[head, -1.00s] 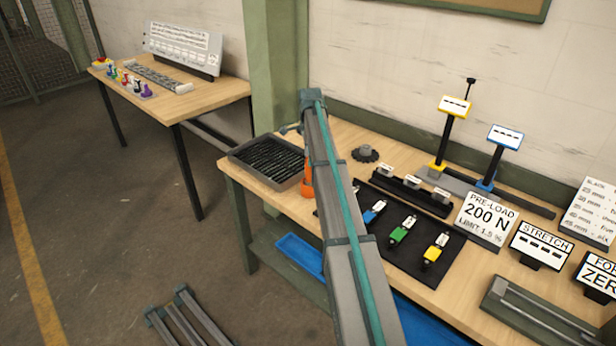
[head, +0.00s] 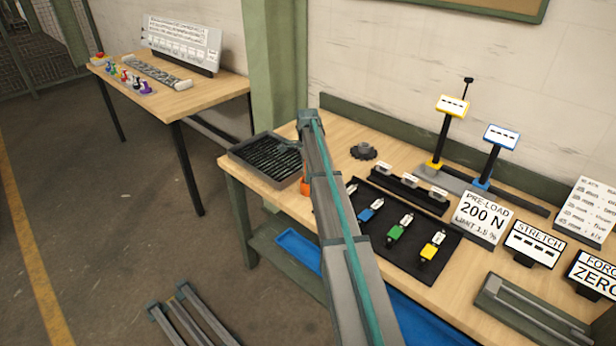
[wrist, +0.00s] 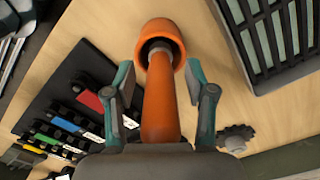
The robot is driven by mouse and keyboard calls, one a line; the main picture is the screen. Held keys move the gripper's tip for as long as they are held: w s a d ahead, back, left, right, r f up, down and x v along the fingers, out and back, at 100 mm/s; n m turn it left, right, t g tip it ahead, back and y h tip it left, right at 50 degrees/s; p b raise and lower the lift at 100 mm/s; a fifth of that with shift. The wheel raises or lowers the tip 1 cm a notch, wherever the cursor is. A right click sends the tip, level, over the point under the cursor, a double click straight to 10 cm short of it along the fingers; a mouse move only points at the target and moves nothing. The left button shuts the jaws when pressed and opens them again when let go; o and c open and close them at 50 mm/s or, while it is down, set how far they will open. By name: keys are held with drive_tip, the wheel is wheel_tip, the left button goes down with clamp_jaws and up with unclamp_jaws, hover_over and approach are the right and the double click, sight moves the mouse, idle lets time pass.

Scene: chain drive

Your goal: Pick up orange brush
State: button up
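The orange brush (wrist: 160,105) shows in the wrist view, its thick orange handle rising toward the camera. Its narrow grey part goes into an orange cup (wrist: 176,38) with a dark inside; the bristles are hidden. My gripper (wrist: 162,90) is open, with one teal-and-grey finger on each side of the handle. Gaps show between the handle and both fingers. In the head view a small orange patch (head: 305,188) shows beside my arm, right of the black grated tray. My arm hides the gripper and most of the brush there.
The grated tray (head: 236,155) stands close to the cup. A dark gear (head: 363,151) lies behind my arm. A black mat (head: 420,262) with coloured-handled tools lies to the right. Signs and posts stand further right.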

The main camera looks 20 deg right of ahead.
clamp_jaws()
